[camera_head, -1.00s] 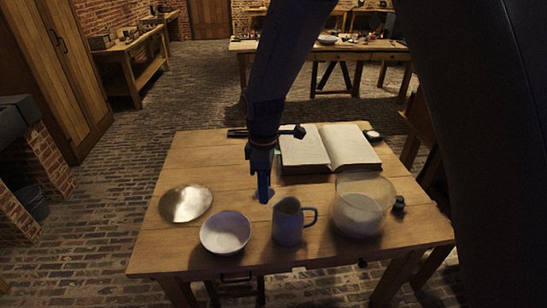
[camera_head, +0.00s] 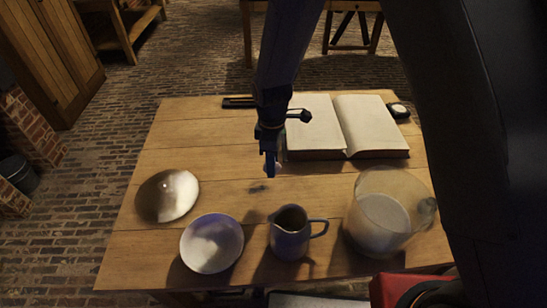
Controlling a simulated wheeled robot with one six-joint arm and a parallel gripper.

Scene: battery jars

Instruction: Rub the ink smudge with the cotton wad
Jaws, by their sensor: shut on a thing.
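The ink smudge (camera_head: 258,188) is a small dark mark on the bare wood of the table, between the open book and the jug. My gripper (camera_head: 270,172) points down just above and behind the smudge in the picture, near the book's lower left corner. It is shut on a small pale thing (camera_head: 277,169), which looks like the cotton wad and is mostly hidden by the fingers. The wad appears apart from the smudge; its height over the table is hard to tell.
The table (camera_head: 190,128) holds an open book (camera_head: 372,125), a shiny round dish (camera_head: 167,196), a white bowl (camera_head: 212,243), a grey jug (camera_head: 290,238) and a large glass jar (camera_head: 382,212). A dark flat bar (camera_head: 238,102) lies at the back. The wood left of my gripper is clear.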

